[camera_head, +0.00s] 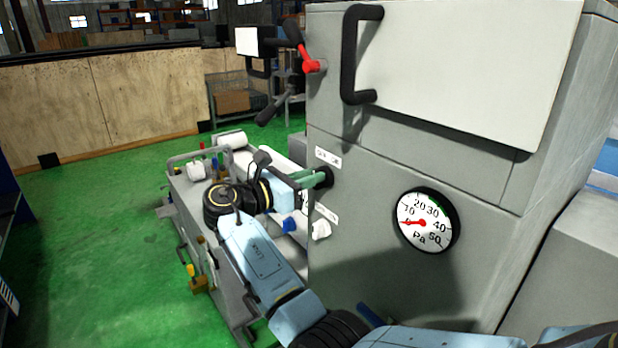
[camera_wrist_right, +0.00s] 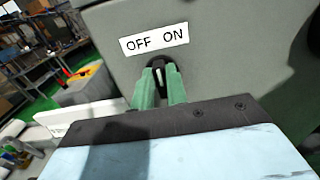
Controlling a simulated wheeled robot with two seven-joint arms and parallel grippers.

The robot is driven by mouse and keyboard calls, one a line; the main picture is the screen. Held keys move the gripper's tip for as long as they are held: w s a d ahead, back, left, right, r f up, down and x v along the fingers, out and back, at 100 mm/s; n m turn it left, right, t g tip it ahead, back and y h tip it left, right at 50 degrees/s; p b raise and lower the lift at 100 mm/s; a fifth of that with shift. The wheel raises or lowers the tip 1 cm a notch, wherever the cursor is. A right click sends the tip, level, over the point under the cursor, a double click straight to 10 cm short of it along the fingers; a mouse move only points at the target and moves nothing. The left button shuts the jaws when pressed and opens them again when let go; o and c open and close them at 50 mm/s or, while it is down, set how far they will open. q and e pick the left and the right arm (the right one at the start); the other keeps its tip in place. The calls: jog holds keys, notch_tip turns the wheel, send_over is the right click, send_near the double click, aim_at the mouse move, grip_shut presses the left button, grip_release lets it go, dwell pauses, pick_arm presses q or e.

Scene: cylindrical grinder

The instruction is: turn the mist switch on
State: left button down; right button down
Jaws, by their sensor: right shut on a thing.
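The mist switch (camera_wrist_right: 157,80) is a small black knob with a white mark, set on the grey machine front under a white OFF/ON label (camera_wrist_right: 154,39). In the right wrist view the green fingers of my right gripper (camera_wrist_right: 160,86) stand on both sides of the knob and are shut on it. The knob's white mark looks roughly upright, and its exact setting is hard to tell. In the head view my right gripper (camera_head: 318,179) reaches the machine's left part, and its fingers hide most of the knob. My left gripper is not in view.
A pressure gauge (camera_head: 425,222) sits right of the switch, its needle near the low end. A black door handle (camera_head: 356,55) and red lever (camera_head: 310,61) are above. A white label and a white knob (camera_head: 321,229) are below.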

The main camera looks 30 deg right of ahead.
jog(key=shift+s+f+m+b, duration=0.2)
jog(key=shift+m+b, duration=0.6)
jog(key=shift+m, duration=1.15)
jog(key=shift+s+f+m+b, duration=0.15)
jog(key=shift+m+b, duration=0.65)
jog(key=shift+m, duration=1.2)
jog(key=shift+s+f+m+b, duration=0.15)
jog(key=shift+m+b, duration=0.65)
jog(key=shift+m, duration=1.15)
jog(key=shift+r, duration=0.1)
jog(key=c, duration=1.4)
grip_release()
jog(key=shift+r, duration=0.1)
jog(key=s+a+b, duration=0.1)
jog(key=a+b, duration=0.2)
jog(key=a, duration=1)
jog(key=shift+a, duration=0.2)
